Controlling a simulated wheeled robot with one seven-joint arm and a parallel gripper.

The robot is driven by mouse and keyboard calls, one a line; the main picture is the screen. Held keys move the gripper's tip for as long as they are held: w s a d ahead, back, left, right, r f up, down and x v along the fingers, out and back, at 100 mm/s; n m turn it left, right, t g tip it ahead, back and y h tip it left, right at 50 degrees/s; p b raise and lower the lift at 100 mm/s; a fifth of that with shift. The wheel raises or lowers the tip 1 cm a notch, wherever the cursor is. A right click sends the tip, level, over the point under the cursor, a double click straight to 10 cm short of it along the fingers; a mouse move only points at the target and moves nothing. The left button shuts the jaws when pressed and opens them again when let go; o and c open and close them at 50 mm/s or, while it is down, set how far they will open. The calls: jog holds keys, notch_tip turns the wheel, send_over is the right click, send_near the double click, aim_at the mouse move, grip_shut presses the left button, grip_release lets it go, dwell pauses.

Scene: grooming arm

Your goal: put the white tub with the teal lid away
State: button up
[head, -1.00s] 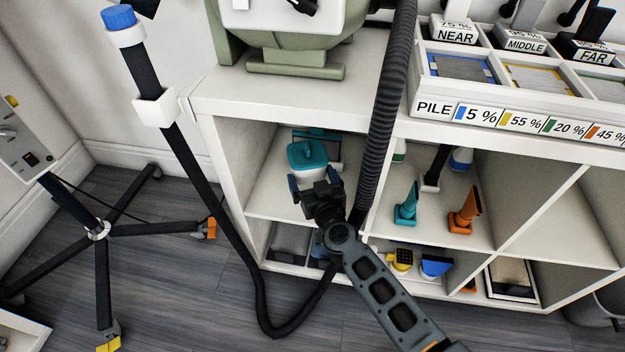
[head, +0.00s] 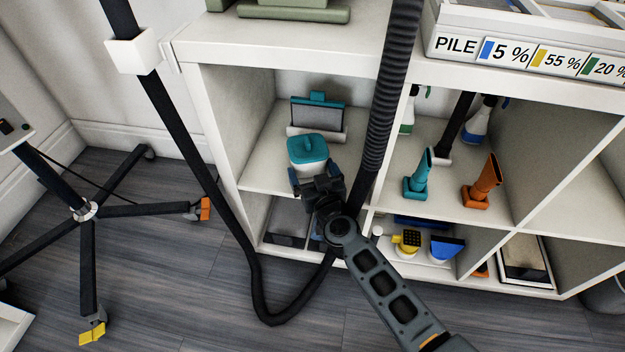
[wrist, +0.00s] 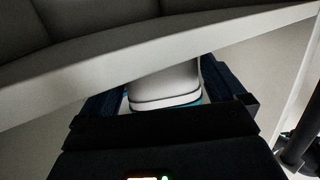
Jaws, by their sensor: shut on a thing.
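The white tub with the teal lid (head: 307,152) is upright at the upper left compartment of the white shelf unit (head: 255,178). My gripper (head: 318,182) is shut on the tub from the front, with its fingers on either side of the body. In the wrist view the white tub (wrist: 165,84) shows between the two dark fingers (wrist: 165,100), with a teal edge by them. The gripper hides the tub's lower front in the head view, so I cannot tell whether it touches the shelf board.
A grey and teal framed piece (head: 318,115) stands behind the tub. A black ribbed hose (head: 385,110) hangs just right of my gripper. Teal (head: 418,178) and orange (head: 482,182) nozzles stand in the compartment to the right. A pale board edge (wrist: 150,60) crosses the wrist view.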

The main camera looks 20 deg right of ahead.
jog(key=shift+f, duration=0.3)
jog(key=o, duration=0.8)
jog(key=shift+f, duration=0.1)
jog(key=shift+s+r, duration=0.2)
jog(key=shift+s, duration=0.05)
jog(key=p+v, duration=0.3)
jog(key=v, duration=0.8)
jog(key=shift+s+f, duration=0.1)
jog(key=shift+s, duration=0.15)
